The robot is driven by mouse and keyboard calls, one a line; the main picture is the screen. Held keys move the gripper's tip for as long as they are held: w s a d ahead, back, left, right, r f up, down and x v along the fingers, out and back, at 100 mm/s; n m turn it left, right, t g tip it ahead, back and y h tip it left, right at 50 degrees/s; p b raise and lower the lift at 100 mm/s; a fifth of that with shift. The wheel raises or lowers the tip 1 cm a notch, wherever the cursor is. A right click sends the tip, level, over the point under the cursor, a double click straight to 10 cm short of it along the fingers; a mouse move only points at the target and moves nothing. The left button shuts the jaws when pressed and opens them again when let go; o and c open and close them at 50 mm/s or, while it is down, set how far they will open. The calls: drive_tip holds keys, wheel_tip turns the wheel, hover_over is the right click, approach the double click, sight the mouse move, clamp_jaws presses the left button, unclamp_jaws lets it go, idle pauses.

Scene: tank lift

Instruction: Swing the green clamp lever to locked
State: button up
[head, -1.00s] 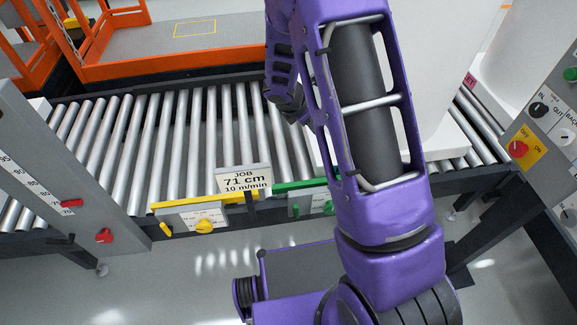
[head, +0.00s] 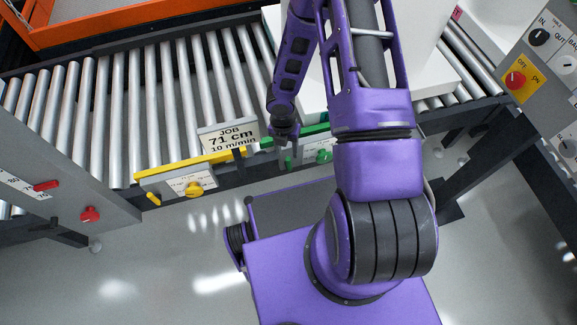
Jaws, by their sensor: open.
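The green clamp lever (head: 288,162) is a small green handle in the head view, low on the front of the conveyor's near rail. It hangs just left of a pale plate with a green knob (head: 323,156), under a green bar (head: 316,131). My gripper (head: 286,140) is dark and points down at the rail, right above the lever in the picture. It is open and looks empty. It partly covers the lever's upper end, and I cannot tell whether they touch.
A matching yellow lever (head: 153,199) and yellow knob (head: 194,188) sit to the left. A JOB 71 cm sign (head: 229,137) stands beside my gripper. A white tank (head: 421,60) rests on the rollers behind my arm. A control panel (head: 535,75) stands at right.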

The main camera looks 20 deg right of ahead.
sight(290, 168)
drive_tip(key=f+b, duration=0.1)
drive_tip(key=f, duration=0.2)
drive_tip(key=f+b, duration=0.1)
drive_tip(key=f, duration=0.2)
drive_tip(key=f+b, duration=0.1)
drive_tip(key=f, duration=0.3)
drive_tip(key=shift+s+d, duration=0.15)
drive_tip(key=shift+d, duration=0.1)
drive_tip(key=shift+r, duration=0.1)
drive_tip(key=shift+c, duration=0.2)
clamp_jaws()
drive_tip(key=shift+d, duration=0.2)
idle(0.4)
